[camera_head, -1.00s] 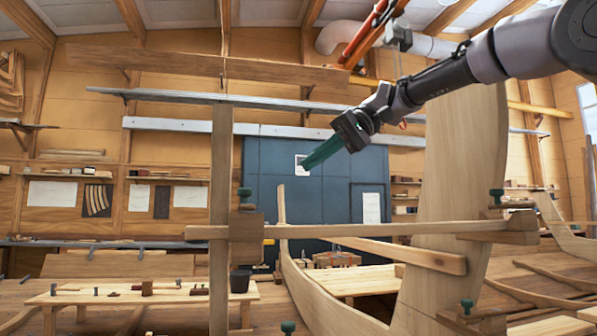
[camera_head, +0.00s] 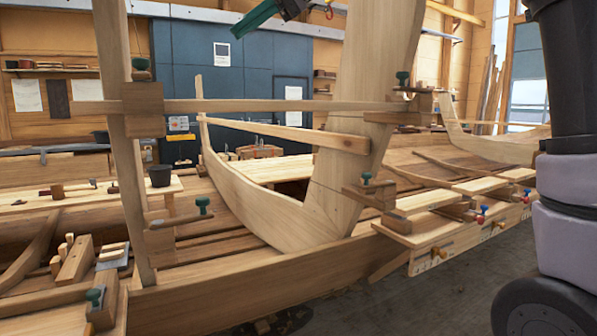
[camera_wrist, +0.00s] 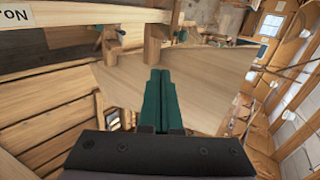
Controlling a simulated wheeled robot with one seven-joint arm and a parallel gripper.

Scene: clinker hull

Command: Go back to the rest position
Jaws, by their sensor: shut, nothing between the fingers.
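My gripper (camera_head: 262,14) shows at the top edge of the head view, with its green fingers pointing down to the left and its upper part cut off by the frame. In the wrist view my gripper (camera_wrist: 158,75) has its two green fingers pressed together with nothing between them. It is raised in front of the broad wooden stem plank (camera_head: 352,120). In the wrist view the plank (camera_wrist: 200,85) lies beyond the fingertips. I cannot tell how far the fingertips are from the wood.
A horizontal wooden bar (camera_head: 250,106) with green-knobbed clamps crosses an upright post (camera_head: 125,150). The clinker hull (camera_head: 240,275) spreads below, with a side shelf (camera_head: 430,230) at right. A black bucket (camera_head: 160,176) stands on a bench. Grey floor (camera_head: 450,295) is open at lower right.

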